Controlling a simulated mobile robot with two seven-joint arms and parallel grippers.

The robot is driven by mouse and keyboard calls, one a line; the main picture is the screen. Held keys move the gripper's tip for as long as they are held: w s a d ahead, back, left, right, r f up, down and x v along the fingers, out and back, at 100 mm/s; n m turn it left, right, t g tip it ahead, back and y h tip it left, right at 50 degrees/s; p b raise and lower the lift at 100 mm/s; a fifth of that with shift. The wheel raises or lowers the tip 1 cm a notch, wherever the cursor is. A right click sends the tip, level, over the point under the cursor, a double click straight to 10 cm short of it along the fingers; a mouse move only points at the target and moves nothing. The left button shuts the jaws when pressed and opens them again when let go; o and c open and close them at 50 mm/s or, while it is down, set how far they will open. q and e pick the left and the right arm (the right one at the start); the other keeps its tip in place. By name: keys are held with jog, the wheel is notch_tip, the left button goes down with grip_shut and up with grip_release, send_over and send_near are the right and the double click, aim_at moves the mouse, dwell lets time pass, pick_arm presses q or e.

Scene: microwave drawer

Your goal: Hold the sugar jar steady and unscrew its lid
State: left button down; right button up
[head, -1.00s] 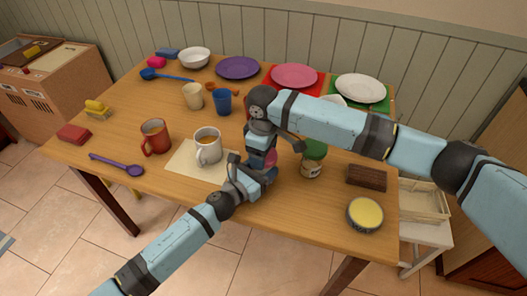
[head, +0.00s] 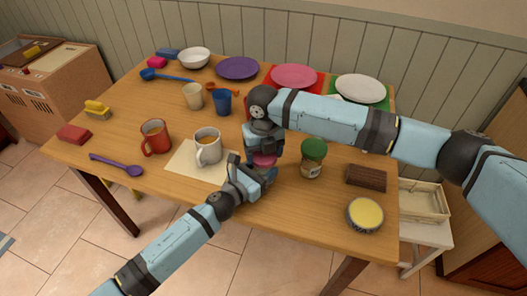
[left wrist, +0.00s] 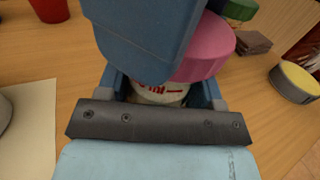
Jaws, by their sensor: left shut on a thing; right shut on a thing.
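A pale jar (left wrist: 155,93) with red lettering and a pink lid (head: 264,160) stands near the table's front edge; I take it for the sugar jar. My left gripper (head: 262,178) is shut around the jar's body from the front left. My right gripper (head: 263,148) comes down from above and is shut on the pink lid. In the left wrist view, the lid (left wrist: 208,48) shows to the right of the right gripper's blue finger (left wrist: 150,40). The grippers hide most of the jar. I cannot tell how far the lid is turned.
A green-lidded jar (head: 312,160) stands close to the right. A brown block (head: 366,177) and a yellow-topped bowl (head: 364,214) are farther right. A white mug (head: 208,148) on a paper sheet (head: 186,166) and a red mug (head: 155,138) are left. A blue cup (head: 223,104) is behind.

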jog(key=n, duration=0.6)
jog(key=shift+n, duration=0.3)
jog(key=shift+r, duration=0.2)
jog(key=shift+r, duration=0.95)
jog(key=shift+r, duration=2)
pick_arm(q)
jog(key=shift+c, duration=0.9)
grip_release()
